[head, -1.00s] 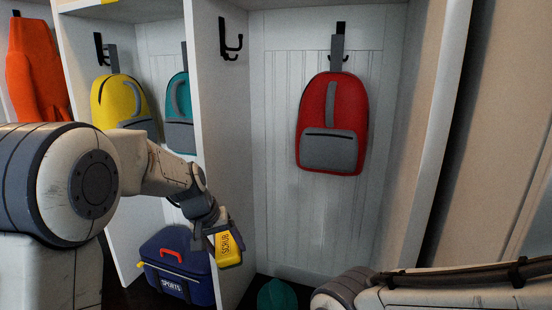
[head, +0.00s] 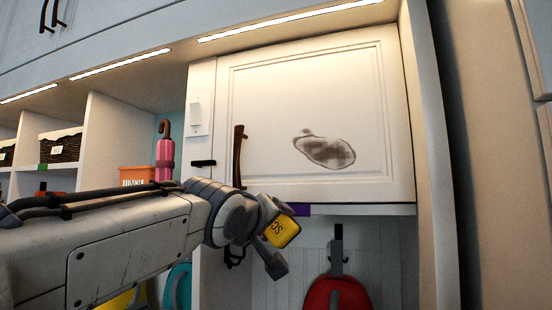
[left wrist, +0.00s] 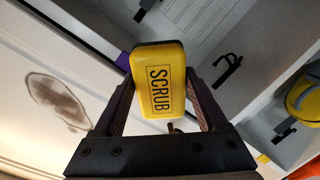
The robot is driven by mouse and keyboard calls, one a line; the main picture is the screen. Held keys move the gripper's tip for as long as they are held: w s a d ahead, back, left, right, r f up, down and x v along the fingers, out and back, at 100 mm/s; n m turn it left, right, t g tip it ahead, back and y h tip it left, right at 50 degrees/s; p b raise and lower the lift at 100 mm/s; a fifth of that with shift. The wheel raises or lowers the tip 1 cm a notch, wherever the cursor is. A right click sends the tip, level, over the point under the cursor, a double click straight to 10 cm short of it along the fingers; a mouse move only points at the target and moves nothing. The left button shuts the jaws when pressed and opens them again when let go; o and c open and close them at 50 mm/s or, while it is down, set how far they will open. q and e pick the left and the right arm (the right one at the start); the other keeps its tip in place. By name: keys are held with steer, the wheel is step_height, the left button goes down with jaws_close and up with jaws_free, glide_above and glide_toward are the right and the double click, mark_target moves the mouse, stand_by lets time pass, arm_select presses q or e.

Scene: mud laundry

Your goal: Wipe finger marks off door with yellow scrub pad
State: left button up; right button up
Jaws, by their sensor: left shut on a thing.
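The white cabinet door (head: 270,90) is closed in the head view, with a dark handle (head: 239,157) at its left edge. A brownish-grey smudge (head: 326,151) marks the door right of its middle; it also shows at the left of the left wrist view (left wrist: 57,100). My left gripper (head: 277,232) is shut on the yellow scrub pad (head: 285,231), below and left of the smudge. In the left wrist view the pad (left wrist: 158,80), lettered SCRUB, sits between both fingers. The pad appears apart from the door. My right gripper is out of view.
A red backpack (head: 338,292) hangs in the cubby under the door. Left of the door are open shelves with a dark basket (head: 61,146), an orange bin (head: 136,176) and a pink umbrella (head: 165,155). A beige wall (head: 490,150) stands at the right.

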arm_select(q)
steer(key=t+p, duration=0.2)
steer(key=p, duration=0.1)
glide_toward(292, 158)
steer(key=shift+h, duration=0.4)
steer(key=shift+a+p+x, duration=0.15)
steer(key=shift+p+x, duration=0.55)
steer(key=shift+x, duration=0.65)
steer(key=shift+a+p+x, duration=0.15)
steer(key=shift+p+x, duration=0.55)
steer(key=shift+x, duration=0.6)
steer(key=shift+w+d, duration=0.2)
steer(key=shift+w, duration=0.5)
